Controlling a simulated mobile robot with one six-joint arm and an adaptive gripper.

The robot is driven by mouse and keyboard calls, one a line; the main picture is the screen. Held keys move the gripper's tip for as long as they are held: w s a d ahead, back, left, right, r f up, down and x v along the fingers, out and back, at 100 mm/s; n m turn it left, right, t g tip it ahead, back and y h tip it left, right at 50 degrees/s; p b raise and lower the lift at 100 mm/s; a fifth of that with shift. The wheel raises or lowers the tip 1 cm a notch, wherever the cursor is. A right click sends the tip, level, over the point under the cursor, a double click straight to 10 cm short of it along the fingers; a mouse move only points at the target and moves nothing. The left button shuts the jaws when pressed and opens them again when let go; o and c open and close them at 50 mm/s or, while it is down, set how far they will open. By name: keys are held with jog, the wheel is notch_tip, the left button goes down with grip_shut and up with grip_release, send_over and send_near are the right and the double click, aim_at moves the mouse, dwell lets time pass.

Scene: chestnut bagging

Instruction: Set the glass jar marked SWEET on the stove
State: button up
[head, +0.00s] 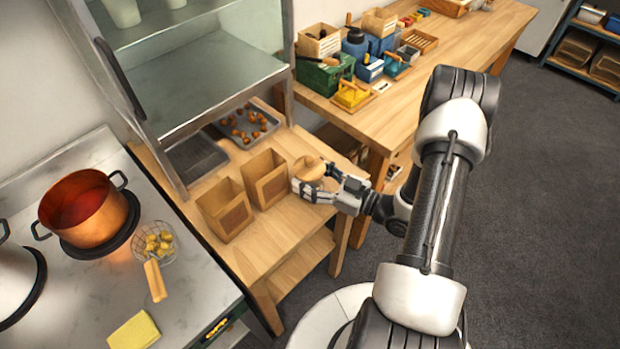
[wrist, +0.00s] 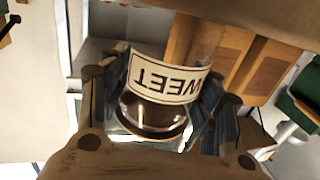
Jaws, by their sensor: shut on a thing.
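My gripper (head: 312,186) is shut on the glass jar (head: 309,168), at the right end of the wooden side table. In the wrist view the jar (wrist: 165,82) sits between the two fingers, its pale label reading "WEET" upside down, with the first letter hidden. The jar's top looks brown in the head view. I cannot tell whether its base touches the table. The stove (head: 195,283) is at the far left, well apart from the jar.
On the stove are a copper pot (head: 85,208), a wire skimmer (head: 155,243) with yellow pieces, a yellow cloth (head: 134,331) and part of a pale pot (head: 15,280). Two brown paper bags (head: 225,210) (head: 265,178) stand between jar and stove. The stove's front right is clear.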

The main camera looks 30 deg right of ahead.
jog(key=shift+f, duration=0.1)
jog(key=o, duration=1.2)
jog(key=shift+o, duration=0.2)
